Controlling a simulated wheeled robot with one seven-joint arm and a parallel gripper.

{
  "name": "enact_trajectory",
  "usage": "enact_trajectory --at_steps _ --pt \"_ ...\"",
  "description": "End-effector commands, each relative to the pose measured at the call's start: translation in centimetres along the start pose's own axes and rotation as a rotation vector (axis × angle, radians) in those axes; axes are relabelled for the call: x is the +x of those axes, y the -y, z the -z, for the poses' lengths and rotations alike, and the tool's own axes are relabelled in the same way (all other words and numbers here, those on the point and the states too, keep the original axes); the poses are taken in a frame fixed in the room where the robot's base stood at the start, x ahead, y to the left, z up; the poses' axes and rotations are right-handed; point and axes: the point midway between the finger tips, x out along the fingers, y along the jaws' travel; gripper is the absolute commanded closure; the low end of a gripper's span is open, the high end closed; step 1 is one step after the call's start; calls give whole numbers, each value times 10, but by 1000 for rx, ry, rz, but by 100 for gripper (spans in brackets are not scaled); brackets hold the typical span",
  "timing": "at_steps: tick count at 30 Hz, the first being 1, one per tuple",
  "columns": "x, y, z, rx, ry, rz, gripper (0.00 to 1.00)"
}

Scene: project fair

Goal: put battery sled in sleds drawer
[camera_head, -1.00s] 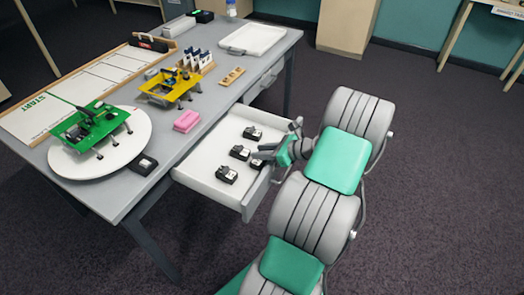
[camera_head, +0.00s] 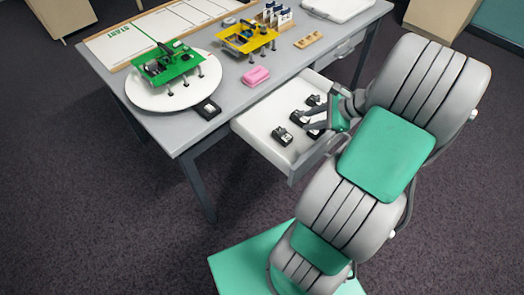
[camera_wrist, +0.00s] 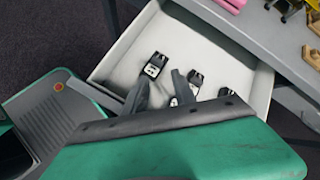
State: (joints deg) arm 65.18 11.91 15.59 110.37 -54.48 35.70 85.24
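The sleds drawer (camera_head: 262,137) is pulled out from the desk's front and is white inside. Several black battery sleds with pale tops lie in it: one near its left side (camera_head: 282,136), one in the middle (camera_head: 298,117), one toward the back right (camera_head: 313,100) and one by my gripper (camera_head: 315,130). My gripper (camera_head: 305,119) is over the drawer's front right part. In the wrist view my gripper's fingers (camera_wrist: 160,77) are spread apart with nothing held between them. The nearest sled (camera_wrist: 175,101) is partly hidden by a finger there.
A black block (camera_head: 207,109) lies at the desk's front edge beside a white round plate (camera_head: 155,101) with a green model. A pink block (camera_head: 255,75), a yellow model (camera_head: 247,38) and a white tray (camera_head: 337,7) are on the desk. The floor left of the drawer is clear.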

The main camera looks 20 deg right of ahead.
Motion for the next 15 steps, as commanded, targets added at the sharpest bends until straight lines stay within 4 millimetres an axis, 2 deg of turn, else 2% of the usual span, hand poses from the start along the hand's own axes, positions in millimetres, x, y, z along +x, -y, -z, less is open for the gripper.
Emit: enact_trajectory --at_steps 1,3,7,10,12,15 --pt "16 -8 -38 -214 -45 -84 68" --pt "30 -28 -80 -519 -100 -196 68" --pt "38 -78 -144 -1093 -157 -398 68" --pt "30 -119 -175 -1493 -164 -529 68" --pt "22 -142 -187 -1710 -158 -597 68" --pt "13 -161 -193 -1907 -145 -659 68"
